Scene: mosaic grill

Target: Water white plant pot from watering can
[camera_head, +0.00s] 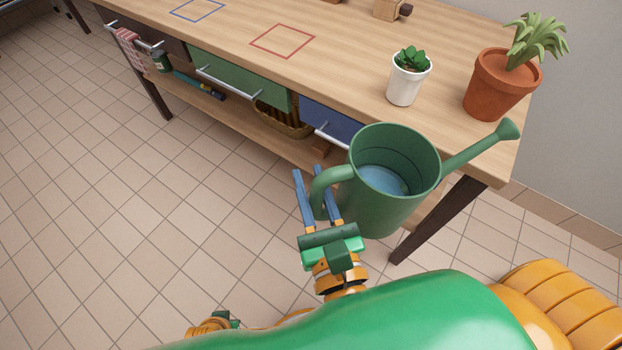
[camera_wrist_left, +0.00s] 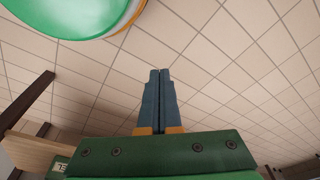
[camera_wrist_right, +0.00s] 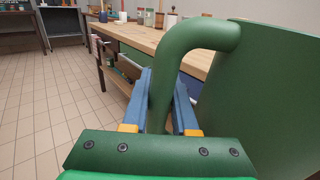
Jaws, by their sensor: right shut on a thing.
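The green watering can (camera_head: 375,215) is held upright in front of the table, with water visible inside. Its spout points right, towards the table's right end. My right gripper (camera_head: 316,190) is shut on the can's handle; the handle stands between its blue fingers in the right wrist view (camera_wrist_right: 163,105). The white plant pot (camera_head: 404,86) with a small green succulent stands on the table, beyond the can and left of the spout tip. My left gripper (camera_wrist_left: 159,82) has its fingers together with nothing between them, over the floor.
A terracotta pot (camera_head: 497,88) with a spiky plant stands right of the white pot, near the spout. The wooden table (camera_head: 350,60) has red and blue square outlines. Drawers with bar handles, including a green one (camera_head: 240,78), line its front.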

